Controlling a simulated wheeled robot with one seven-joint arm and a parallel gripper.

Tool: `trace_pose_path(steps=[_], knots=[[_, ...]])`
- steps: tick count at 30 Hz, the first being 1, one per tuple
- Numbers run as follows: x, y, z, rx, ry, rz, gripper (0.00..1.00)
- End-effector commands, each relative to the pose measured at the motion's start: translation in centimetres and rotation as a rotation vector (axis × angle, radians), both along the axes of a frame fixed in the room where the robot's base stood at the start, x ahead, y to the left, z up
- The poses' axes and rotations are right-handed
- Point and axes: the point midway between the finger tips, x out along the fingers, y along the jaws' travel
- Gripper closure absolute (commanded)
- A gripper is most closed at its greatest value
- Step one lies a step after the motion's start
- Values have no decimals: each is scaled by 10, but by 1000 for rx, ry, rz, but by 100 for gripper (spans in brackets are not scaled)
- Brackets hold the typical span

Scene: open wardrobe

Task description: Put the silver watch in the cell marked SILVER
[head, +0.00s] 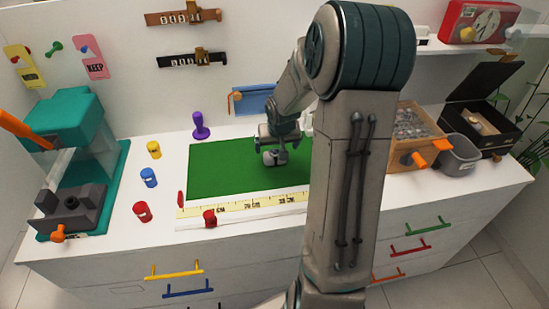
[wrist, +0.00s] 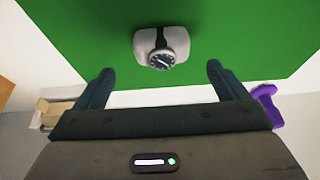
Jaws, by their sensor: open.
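A watch (wrist: 161,60) with a dark round face and a pale rim sits on a light grey, cushion-like piece on the green mat (wrist: 250,30). In the head view it shows as a small grey lump (head: 270,158) on the mat, partly covered by my gripper (head: 279,143). My gripper (wrist: 160,72) is open and empty, its two fingers apart on either side of the watch in the wrist view, with the watch just beyond the fingertips. I cannot read a SILVER mark in either view. An open black box (head: 482,120) stands at the right; its inside is only partly visible.
A wooden tray (head: 412,160) and a grey bin (head: 458,155) stand right of my arm. A yellow ruler strip (head: 235,209) lies before the mat. Several small coloured cylinders and a teal machine (head: 70,120) stand left. A purple knobbed piece (head: 200,127) stands behind the mat.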

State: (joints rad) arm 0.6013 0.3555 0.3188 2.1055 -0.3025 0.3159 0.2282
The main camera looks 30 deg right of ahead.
Motion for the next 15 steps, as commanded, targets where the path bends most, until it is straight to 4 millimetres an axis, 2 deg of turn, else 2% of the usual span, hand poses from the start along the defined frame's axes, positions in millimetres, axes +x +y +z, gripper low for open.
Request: trace_pose_path(steps=[15], knots=[[20,-3,-46,0,1,1,6]])
